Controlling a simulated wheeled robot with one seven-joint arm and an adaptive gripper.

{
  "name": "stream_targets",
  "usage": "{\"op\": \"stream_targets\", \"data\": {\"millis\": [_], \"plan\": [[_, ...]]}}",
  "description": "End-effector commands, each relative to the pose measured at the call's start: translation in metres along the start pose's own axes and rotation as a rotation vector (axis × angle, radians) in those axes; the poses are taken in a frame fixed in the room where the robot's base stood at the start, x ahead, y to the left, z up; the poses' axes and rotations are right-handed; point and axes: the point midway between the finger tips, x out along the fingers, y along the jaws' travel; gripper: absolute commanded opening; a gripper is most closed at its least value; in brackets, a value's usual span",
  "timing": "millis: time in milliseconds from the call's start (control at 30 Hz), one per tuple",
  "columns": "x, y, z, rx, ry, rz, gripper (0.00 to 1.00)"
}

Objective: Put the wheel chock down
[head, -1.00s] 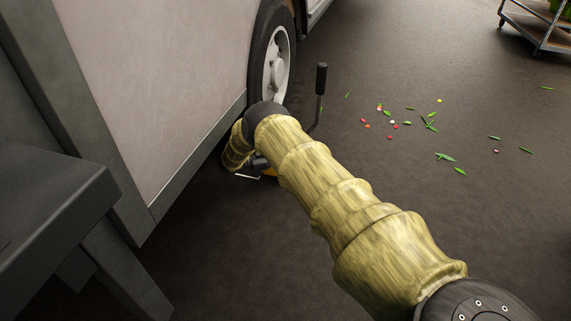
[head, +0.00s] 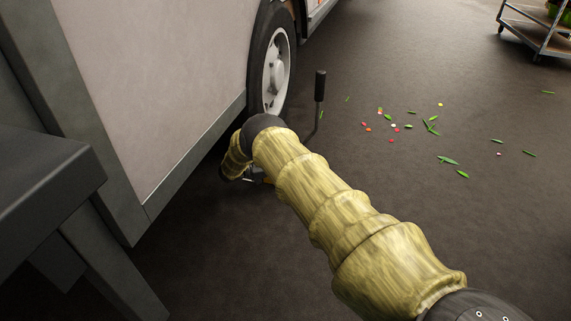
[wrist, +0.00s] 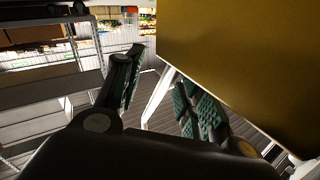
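The yellow wheel chock (wrist: 250,60) fills the upper right of the wrist view, close to the camera. A thin white bar (wrist: 160,95), apparently its handle, runs down from it between my fingers. My gripper (wrist: 158,82) has its two fingers apart, one on each side of the bar, with gaps visible. Whether the chock touches the floor cannot be seen.
A truck wheel (head: 272,62) stands behind my arm, under a pale vehicle body (head: 165,85). An upright black-gripped lever (head: 319,95) is just right of my arm. A dark table (head: 50,190) is at left. Petals and leaves (head: 425,125) lie on open floor at right.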

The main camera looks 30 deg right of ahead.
Motion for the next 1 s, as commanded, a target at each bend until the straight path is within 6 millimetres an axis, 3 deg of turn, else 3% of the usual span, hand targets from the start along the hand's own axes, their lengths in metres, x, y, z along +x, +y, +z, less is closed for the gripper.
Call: {"op": "stream_targets", "data": {"millis": [467,1000], "plan": [[-0.007,-0.001,-0.002,0.000,-0.001,-0.001,0.49],[-0.088,0.000,-0.002,0.001,0.000,-0.001,0.49]]}}
